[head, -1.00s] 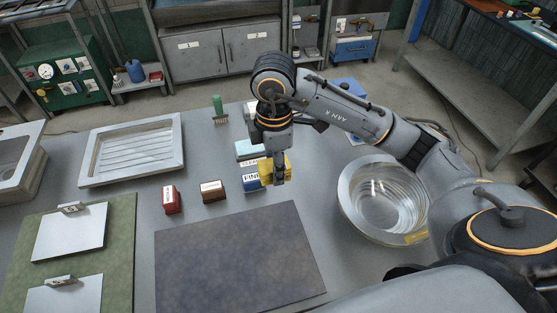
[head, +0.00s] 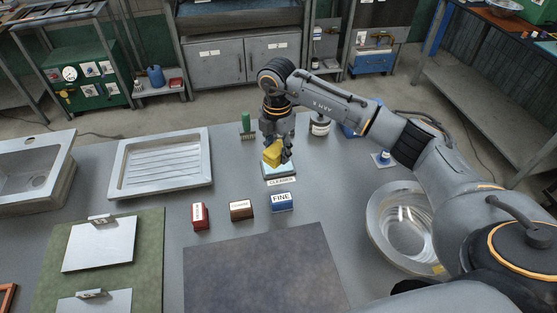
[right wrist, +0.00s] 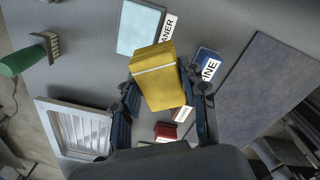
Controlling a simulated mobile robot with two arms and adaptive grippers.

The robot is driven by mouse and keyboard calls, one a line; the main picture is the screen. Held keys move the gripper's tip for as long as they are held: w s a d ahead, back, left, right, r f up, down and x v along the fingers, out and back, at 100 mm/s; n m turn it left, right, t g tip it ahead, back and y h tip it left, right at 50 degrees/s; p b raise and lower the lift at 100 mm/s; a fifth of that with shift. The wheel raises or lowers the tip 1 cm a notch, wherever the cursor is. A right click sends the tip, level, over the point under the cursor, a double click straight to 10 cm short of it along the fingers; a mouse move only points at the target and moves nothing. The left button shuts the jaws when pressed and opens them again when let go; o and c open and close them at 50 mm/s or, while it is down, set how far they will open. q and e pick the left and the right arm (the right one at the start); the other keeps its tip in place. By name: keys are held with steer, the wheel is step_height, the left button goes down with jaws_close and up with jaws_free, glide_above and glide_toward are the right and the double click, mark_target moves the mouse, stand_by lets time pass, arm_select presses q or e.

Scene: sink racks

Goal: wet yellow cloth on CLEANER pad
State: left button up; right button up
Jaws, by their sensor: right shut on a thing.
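The yellow cloth (head: 271,156) is a thick folded block with a pale stripe, which shows in the right wrist view (right wrist: 160,82). My right gripper (head: 276,150) is shut on it and holds it up, slightly tilted. The CLEANER pad (head: 285,169) is a flat pale-blue pad with a white label in front. In the head view the cloth overlaps the pad's back left part. In the right wrist view the pad (right wrist: 140,27) lies past the cloth's far end. I cannot tell how high the cloth is above it. My left gripper is not in view.
A blue FINE block (head: 282,203), a brown block (head: 241,210) and a red block (head: 200,217) stand in front. A green-handled brush (head: 246,122) is behind left. A round metal basin (head: 382,215) is right, a ribbed tray (head: 161,165) left.

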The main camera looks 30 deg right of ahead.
mark_target(278, 150)
steer(key=w+f+b, duration=0.1)
steer(key=w+d+f+n, duration=0.1)
steer(key=f, duration=0.1)
steer(key=w+d+f+n+b, duration=0.1)
steer(key=w+f, duration=0.1)
steer(key=shift+b, duration=0.35)
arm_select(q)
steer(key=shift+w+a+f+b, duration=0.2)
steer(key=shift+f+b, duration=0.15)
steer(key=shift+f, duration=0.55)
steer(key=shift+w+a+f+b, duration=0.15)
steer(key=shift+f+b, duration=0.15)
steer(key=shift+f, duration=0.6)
arm_select(e)
steer(key=shift+d+f, duration=0.1)
steer(key=shift+f, duration=0.75)
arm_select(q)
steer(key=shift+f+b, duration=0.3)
arm_select(e)
steer(key=shift+f, duration=0.5)
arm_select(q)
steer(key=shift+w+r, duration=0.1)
arm_select(e)
steer(key=shift+s, duration=0.1)
